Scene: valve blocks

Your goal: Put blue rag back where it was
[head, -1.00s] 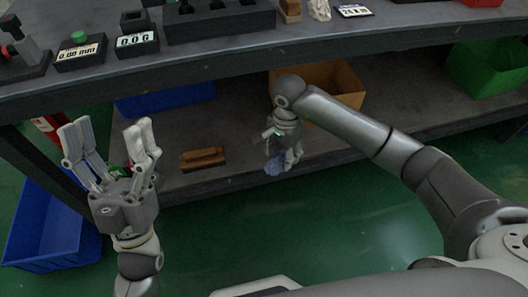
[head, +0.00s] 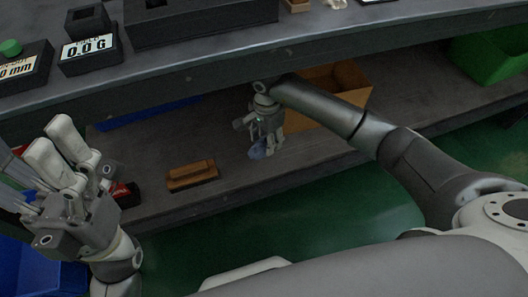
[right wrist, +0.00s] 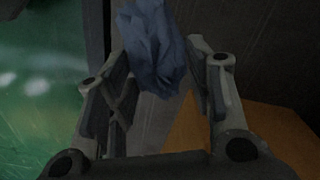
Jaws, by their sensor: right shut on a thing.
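The blue rag (head: 258,149) shows at the tips of my right gripper (head: 266,140), over the lower shelf of the workbench. In the right wrist view the crumpled rag (right wrist: 152,52) is between the two fingers of the right gripper (right wrist: 160,85), which are shut on it. Whether the rag touches the shelf I cannot tell. My left gripper (head: 62,165) is at the left, its fingers spread and pointing up, with nothing seen between them.
A wooden-handled brush (head: 192,175) lies on the lower shelf (head: 330,150), left of the rag. An orange bin (head: 352,88) stands behind my right arm and a green bin (head: 492,55) at far right. The bench top (head: 240,45) overhangs the shelf. A blue bin (head: 40,270) is lower left.

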